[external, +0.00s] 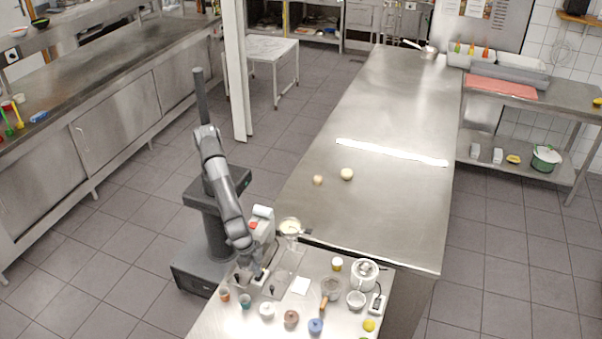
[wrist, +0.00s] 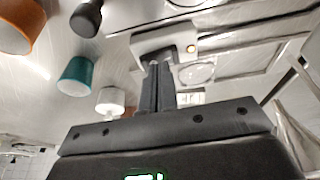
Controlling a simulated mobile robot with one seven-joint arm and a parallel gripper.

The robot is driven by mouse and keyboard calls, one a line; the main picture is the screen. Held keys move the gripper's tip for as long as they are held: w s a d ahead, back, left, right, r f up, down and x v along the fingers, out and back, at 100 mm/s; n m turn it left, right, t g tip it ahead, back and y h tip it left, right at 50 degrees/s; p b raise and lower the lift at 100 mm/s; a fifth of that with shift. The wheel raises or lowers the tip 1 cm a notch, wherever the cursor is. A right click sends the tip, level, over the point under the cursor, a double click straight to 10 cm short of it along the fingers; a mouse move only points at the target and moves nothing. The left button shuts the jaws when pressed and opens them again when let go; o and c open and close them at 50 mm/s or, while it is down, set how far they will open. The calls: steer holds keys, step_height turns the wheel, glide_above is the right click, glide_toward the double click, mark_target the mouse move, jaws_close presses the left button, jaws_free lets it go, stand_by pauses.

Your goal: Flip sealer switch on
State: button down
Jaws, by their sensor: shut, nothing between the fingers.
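A white boxy device end (wrist: 180,40) with a small amber light (wrist: 191,48) lies just beyond my fingertips in the wrist view. It looks like the sealer, joined to a long pale metal body. A dark part sits on the box near the fingertips; I cannot tell whether it is the switch or which way it is set. My gripper (wrist: 158,68) is shut and empty, its tips at or very near this box. I cannot tell if they touch. In the external view my gripper (external: 246,264) is low over the left part of the small steel table (external: 215,318).
An orange cup (wrist: 20,25), a teal cup (wrist: 77,76) and a white lidded jar (wrist: 110,101) stand left of my fingers. A white-and-grey machine (external: 262,222) stands behind. Several jars and bowls fill the table's front and right. The long counter (external: 390,110) is mostly clear.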

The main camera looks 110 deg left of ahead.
steer(key=w+a+v, duration=0.1)
steer(key=a+v, duration=0.1)
steer(key=v, duration=1.1)
steer(key=shift+a+r, duration=0.35)
steer(key=shift+r, duration=0.05)
steer(key=shift+s, duration=0.1)
